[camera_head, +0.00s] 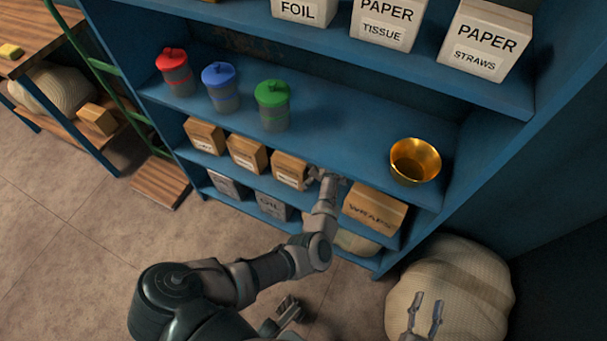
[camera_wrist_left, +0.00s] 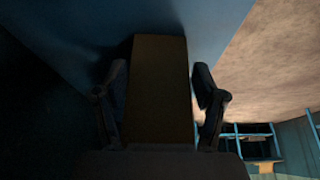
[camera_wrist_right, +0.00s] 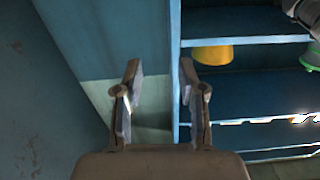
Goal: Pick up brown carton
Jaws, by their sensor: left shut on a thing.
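Brown cartons stand in a row on the blue shelf's third level: a left one (camera_head: 204,136), a middle one (camera_head: 246,153) and a right one (camera_head: 289,171). A wider brown carton marked WRAPS (camera_head: 374,210) stands further right. My left gripper (camera_head: 318,177) is at the right brown carton. In the left wrist view, its fingers are shut on both sides of a brown carton (camera_wrist_left: 160,90), dim in shadow. The head view partly hides the fingers. My right gripper (camera_head: 427,316) is open and empty in front of a sack; it also shows in the right wrist view (camera_wrist_right: 160,95).
The shelf above holds red (camera_head: 175,72), blue (camera_head: 221,87) and green (camera_head: 272,105) lidded jars and a gold bowl (camera_head: 415,160). Cartons stand below, one marked OIL (camera_head: 271,206). A large sack (camera_head: 455,290) lies right of the shelf.

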